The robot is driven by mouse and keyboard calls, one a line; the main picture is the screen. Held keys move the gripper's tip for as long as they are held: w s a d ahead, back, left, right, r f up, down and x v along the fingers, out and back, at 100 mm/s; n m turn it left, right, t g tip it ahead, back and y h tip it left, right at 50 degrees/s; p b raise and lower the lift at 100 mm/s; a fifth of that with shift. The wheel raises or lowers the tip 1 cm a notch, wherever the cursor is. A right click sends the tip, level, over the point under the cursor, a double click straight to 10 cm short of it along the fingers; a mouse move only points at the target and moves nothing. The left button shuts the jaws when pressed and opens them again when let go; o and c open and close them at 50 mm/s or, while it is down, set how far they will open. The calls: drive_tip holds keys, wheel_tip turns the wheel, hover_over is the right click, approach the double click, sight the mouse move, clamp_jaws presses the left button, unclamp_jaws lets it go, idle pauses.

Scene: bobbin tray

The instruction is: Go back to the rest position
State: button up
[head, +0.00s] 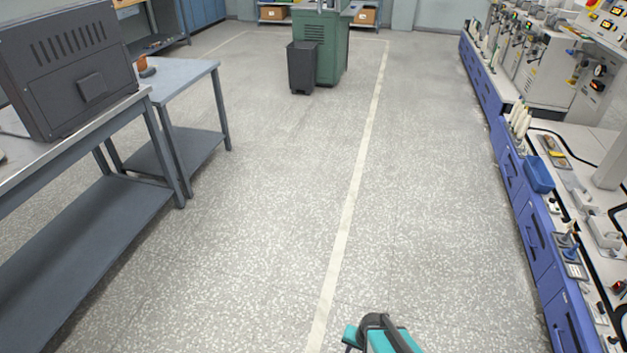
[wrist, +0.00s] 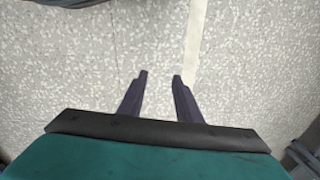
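My gripper shows in the wrist view (wrist: 160,75), pointing down over bare speckled floor. Its two dark fingers are apart with nothing between them. In the head view only a teal and dark part of my arm shows at the bottom edge; the fingers are hidden there. No bobbin tray can be made out for certain in either view.
A long blue-fronted bench (head: 536,235) with machines and small parts runs along the right. Grey metal tables (head: 75,235) stand at the left, one bearing a dark box (head: 70,65). A dark bin (head: 301,68) and green cabinet (head: 333,45) stand ahead. The middle floor is clear.

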drive_tip(key=s+d+r+n+g, duration=0.1)
drive_tip(key=s+n+g, duration=0.1)
drive_tip(key=s, duration=0.5)
drive_tip(key=s+d+r+n+g+h, duration=0.1)
drive_tip(key=s+d+r+n+g, duration=0.1)
drive_tip(key=s+g, duration=0.2)
drive_tip(key=s, duration=0.3)
drive_tip(key=shift+r, duration=0.3)
drive_tip(key=shift+a, duration=0.1)
